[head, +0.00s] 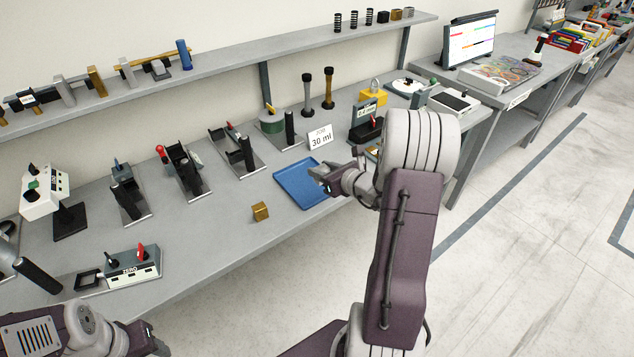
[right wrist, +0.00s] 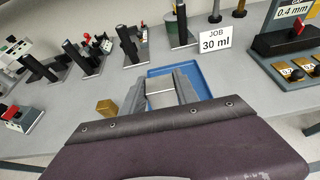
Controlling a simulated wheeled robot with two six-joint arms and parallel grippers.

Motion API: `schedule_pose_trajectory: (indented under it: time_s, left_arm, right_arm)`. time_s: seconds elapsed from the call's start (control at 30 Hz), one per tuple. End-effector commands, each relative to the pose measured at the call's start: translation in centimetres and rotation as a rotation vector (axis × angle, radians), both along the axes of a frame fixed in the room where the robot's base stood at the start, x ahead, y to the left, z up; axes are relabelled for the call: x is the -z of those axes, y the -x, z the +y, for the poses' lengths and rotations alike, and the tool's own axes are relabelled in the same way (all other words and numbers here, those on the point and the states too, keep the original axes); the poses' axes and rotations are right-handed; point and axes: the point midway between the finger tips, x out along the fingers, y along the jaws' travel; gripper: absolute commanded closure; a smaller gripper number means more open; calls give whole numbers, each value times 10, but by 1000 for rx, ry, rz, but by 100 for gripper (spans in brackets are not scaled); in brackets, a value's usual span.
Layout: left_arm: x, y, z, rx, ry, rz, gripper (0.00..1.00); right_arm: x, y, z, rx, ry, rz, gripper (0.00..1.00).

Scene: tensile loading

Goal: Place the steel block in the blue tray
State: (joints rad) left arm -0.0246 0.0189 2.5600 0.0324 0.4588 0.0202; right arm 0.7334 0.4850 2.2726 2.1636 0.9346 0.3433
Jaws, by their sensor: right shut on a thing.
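The blue tray (head: 292,186) lies on the grey bench in the head view, and it also shows in the right wrist view (right wrist: 205,86). My right gripper (head: 326,181) is over the tray's right side. In the right wrist view its fingers (right wrist: 160,92) are shut on a pale silvery block, the steel block (right wrist: 161,99), with the tray behind it. In the head view the block is hidden by the gripper. I cannot tell the height of the block above the tray. My left gripper (head: 150,346) is at the bottom left, its fingers mostly unclear.
A brass cube (head: 260,211) stands left of the tray. A job card reading 30 ml (head: 320,138) stands behind the tray. Several lever fixtures (head: 182,168) line the bench's back, and a ZERO box (head: 133,268) is at the front left. A shelf (head: 220,62) runs above.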

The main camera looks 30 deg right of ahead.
Motion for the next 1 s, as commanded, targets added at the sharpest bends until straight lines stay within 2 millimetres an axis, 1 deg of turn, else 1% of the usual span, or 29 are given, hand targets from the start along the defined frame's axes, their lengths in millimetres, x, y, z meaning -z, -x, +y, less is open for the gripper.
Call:
schedule_pose_trajectory:
  time_s: [0.17,0.27,0.4,0.5,0.6,0.7,0.83,0.87,1.0]
  left_arm:
    - [0,0,0,0,0,0,46]
    - [-2,0,0,0,0,0,46]
    - [-8,0,0,0,0,0,46]
    - [-11,0,0,0,0,0,46]
    - [-13,0,0,0,0,0,46]
    - [-13,0,0,0,0,0,46]
    - [-13,0,0,0,0,0,46]
    - [-14,0,0,0,0,0,46]
    - [-17,0,0,0,0,0,46]
  right_arm:
    - [3,-6,1,-5,0,-2,100]
    - [16,-26,-2,-8,-2,-1,100]
    - [38,-65,-9,-7,-1,-1,100]
    - [53,-89,-15,-6,-1,-2,100]
    - [63,-106,-18,-5,0,-3,100]
    - [69,-115,-20,-4,0,-3,100]
    - [71,-116,-21,-4,-1,-3,100]
    - [74,-116,-21,-4,-2,-2,100]
    - [99,-116,-21,-3,-3,-1,100]
